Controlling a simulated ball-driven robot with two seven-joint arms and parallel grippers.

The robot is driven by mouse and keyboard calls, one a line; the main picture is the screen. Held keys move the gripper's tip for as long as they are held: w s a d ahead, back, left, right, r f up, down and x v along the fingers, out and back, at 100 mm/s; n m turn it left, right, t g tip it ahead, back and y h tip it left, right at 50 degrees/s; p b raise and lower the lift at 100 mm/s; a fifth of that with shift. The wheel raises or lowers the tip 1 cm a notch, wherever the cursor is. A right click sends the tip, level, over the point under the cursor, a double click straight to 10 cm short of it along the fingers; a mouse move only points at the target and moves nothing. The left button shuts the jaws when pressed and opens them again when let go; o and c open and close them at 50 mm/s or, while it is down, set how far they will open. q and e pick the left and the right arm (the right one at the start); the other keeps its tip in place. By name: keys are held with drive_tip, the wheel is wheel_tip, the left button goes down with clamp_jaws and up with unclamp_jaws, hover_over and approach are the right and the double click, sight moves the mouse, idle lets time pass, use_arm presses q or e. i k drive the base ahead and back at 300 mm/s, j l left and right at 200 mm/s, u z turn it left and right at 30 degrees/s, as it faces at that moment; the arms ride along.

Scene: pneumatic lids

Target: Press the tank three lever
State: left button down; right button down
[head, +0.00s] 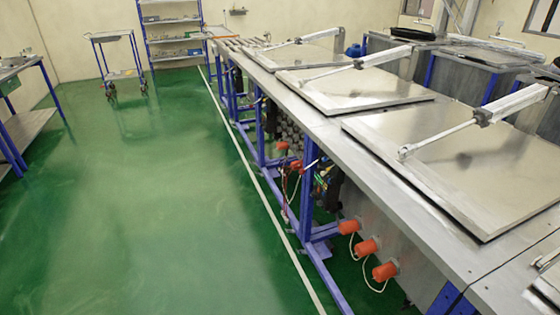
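A row of tanks under one long steel top (440,240) runs from the front right to the back. Flat steel lids lie closed on it: a near lid (465,165), a middle lid (350,88) and a far lid (295,55). A pneumatic cylinder (480,116) is joined to the near lid. Below the top's edge are small red parts (283,146) and dark fittings (325,175) on the blue frame. I cannot tell which of these is the tank three lever, and no tank number is readable. Neither gripper is in view.
Several orange cylindrical parts (367,247) with white cords stick out low near the front. A blue frame (305,190) carries the row. The green floor (150,220) to the left is clear. A cart (120,65), a shelf rack (172,30) and a left bench (25,125) stand farther off.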

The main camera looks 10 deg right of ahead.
sight(302, 172)
drive_tip(key=i+z, duration=0.3)
drive_tip(key=i+j+z, duration=0.25)
drive_tip(key=i, duration=0.25)
drive_tip(key=i+j+z, duration=0.55)
drive_tip(key=z, duration=0.15)
drive_tip(key=i+j+z, duration=0.6)
drive_tip(key=j+z, duration=0.25)
